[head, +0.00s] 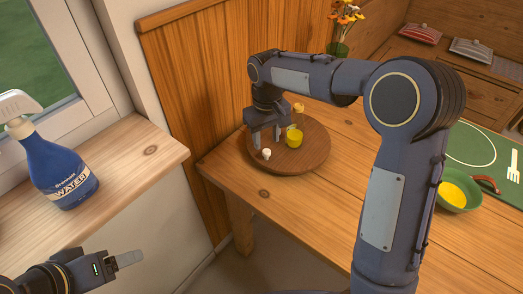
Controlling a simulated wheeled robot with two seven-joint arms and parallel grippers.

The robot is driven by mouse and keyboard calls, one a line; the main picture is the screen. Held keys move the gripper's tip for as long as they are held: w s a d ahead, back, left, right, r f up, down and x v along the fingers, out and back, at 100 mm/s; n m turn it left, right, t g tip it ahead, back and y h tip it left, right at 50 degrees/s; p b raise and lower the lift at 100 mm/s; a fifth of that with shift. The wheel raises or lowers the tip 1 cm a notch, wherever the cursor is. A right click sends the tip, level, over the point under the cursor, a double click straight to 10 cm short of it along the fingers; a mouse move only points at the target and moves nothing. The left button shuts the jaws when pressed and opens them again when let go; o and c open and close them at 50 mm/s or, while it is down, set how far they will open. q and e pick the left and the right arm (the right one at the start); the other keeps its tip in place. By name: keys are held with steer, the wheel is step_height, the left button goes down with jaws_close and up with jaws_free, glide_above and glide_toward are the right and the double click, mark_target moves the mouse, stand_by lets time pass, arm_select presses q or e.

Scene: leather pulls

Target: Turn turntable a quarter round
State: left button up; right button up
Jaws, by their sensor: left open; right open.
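The turntable (312,160) is a round wooden disc on the wooden table, near its left corner. On it stand a yellow cup (294,138), a small white item (266,154) and a small yellowish item (299,107) at the back. My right gripper (267,140) points down over the left part of the turntable, with its fingers apart and nothing seen between them. I cannot tell whether the fingertips touch the disc. My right arm hides part of the table behind. My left gripper (128,259) is open and empty at the lower left, away from the turntable.
A blue spray bottle (58,172) stands on the wooden windowsill (130,165). On the table's right are a green bowl with yellow contents (456,194), a green placemat (470,143) and a white fork (513,166). Orange flowers in a vase (340,46) stand behind. The front table is clear.

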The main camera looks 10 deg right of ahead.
mark_target(267, 151)
step_height(267, 151, down, 6)
steer(key=shift+r, duration=0.1)
jaws_close()
stand_by(0.4)
